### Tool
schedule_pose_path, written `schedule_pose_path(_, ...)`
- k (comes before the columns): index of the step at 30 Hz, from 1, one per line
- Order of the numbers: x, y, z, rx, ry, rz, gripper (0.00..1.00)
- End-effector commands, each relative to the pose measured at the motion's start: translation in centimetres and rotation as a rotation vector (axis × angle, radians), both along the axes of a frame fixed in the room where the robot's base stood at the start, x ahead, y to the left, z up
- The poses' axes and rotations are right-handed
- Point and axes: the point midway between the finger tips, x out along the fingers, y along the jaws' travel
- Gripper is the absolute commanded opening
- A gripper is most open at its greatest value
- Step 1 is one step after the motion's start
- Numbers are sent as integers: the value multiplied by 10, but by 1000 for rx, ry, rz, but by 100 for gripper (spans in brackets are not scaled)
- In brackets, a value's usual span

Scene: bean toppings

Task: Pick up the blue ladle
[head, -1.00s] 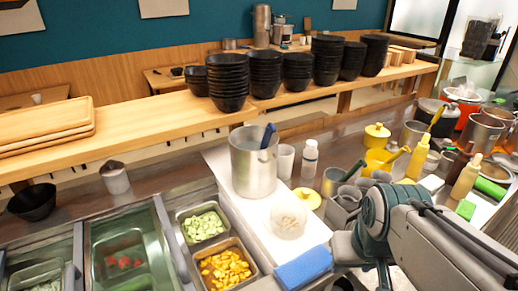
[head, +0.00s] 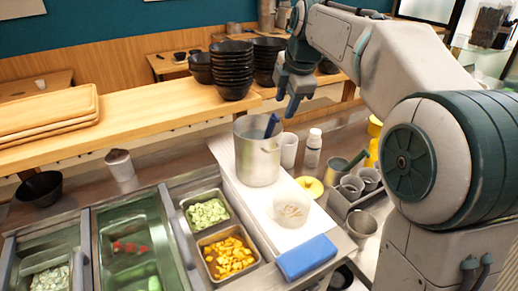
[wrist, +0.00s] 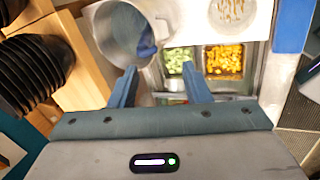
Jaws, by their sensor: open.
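The blue ladle (head: 272,125) stands in a tall silver metal pot (head: 258,160), its dark blue handle sticking up over the rim. In the wrist view the blue ladle (wrist: 146,47) shows inside the pot (wrist: 112,32), beyond my fingers. My gripper (head: 287,105) is above the pot, close to the handle's top, with its blue fingers pointing down. In the wrist view my gripper (wrist: 160,88) has its two fingers spread apart with nothing between them. The lower part of the ladle is hidden by the pot wall in the head view.
Stacked black bowls (head: 232,72) stand on the wooden shelf (head: 150,125) behind the pot. A white cup (head: 289,150) and a bottle (head: 313,148) are right of it. A clear container (head: 292,208) and a blue cloth (head: 306,257) lie in front. Food trays (head: 228,252) are at front left.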

Motion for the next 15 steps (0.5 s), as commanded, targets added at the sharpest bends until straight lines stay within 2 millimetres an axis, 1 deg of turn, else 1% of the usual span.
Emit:
schedule_pose_path(1,7,6,2,-8,-9,47,44)
schedule_pose_path(4,14,12,5,-21,-25,116,44)
schedule_pose_path(7,18,16,0,-28,-30,145,44)
schedule_pose_path(11,25,20,-20,-29,-28,149,44)
schedule_pose_path(15,34,26,-46,-30,-28,148,44)
